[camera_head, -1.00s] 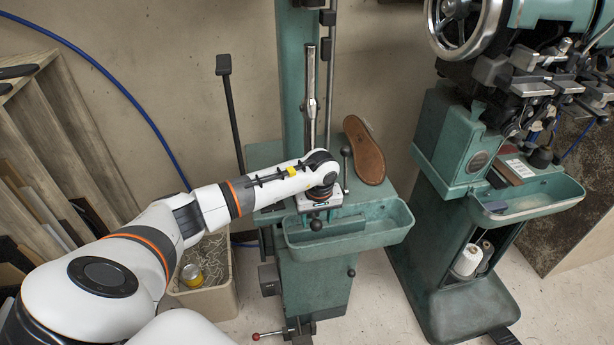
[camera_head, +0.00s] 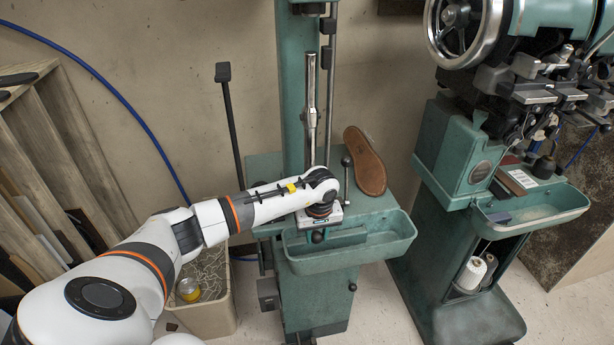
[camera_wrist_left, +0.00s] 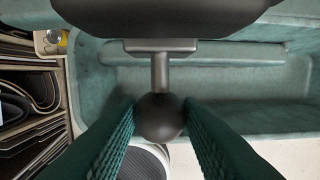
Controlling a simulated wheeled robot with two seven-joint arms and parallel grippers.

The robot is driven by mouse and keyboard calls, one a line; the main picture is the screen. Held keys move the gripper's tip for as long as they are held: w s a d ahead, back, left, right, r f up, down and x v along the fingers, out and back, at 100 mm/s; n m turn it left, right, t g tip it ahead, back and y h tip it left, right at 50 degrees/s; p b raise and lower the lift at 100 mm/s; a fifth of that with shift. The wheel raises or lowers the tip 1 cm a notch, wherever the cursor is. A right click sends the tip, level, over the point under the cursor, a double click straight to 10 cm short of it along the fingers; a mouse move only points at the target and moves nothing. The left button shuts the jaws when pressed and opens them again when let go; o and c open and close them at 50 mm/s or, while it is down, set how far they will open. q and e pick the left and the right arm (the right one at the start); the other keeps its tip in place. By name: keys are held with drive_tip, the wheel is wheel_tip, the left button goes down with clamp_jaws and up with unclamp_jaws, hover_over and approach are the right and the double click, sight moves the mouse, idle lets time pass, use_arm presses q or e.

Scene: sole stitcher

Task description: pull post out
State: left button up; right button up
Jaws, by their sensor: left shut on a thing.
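My left gripper (camera_wrist_left: 162,118) is shut on a dark ball knob (camera_wrist_left: 160,117) in the left wrist view, with a green ribbed finger on each side of it. A short grey stem (camera_wrist_left: 161,72) joins the knob to a grey block beneath a dark rounded part. In the head view my left gripper (camera_head: 318,236) is small, low at the front of the green machine, just above its tray; my own wrist hides much of it. I cannot tell for certain which part is the post. My right gripper is not in view.
The green tray (camera_head: 350,257) lies just below and in front of the gripper. A brown sole (camera_head: 364,160) leans behind, beside a small ball-topped lever (camera_head: 347,172). A second green machine (camera_head: 462,150) stands right. A bin (camera_head: 208,310) and wooden rack (camera_head: 60,150) are at left.

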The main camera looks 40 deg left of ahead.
use_arm(q)
drive_tip(key=s+d+p, duration=0.4)
drive_tip(key=s+d, duration=0.7)
drive_tip(key=d, duration=0.2)
drive_tip(key=shift+p, duration=0.35)
idle(1.3)
drive_tip(key=shift+f, duration=0.1)
drive_tip(key=o, duration=1.2)
drive_tip(key=shift+o, duration=0.2)
wheel_tip(320, 180, up, 7)
drive_tip(key=s+d+p, duration=0.1)
drive_tip(key=p, duration=0.3)
drive_tip(key=shift+s+d+p, duration=0.15)
drive_tip(key=shift+d+p, duration=0.05)
drive_tip(key=shift+p, duration=0.15)
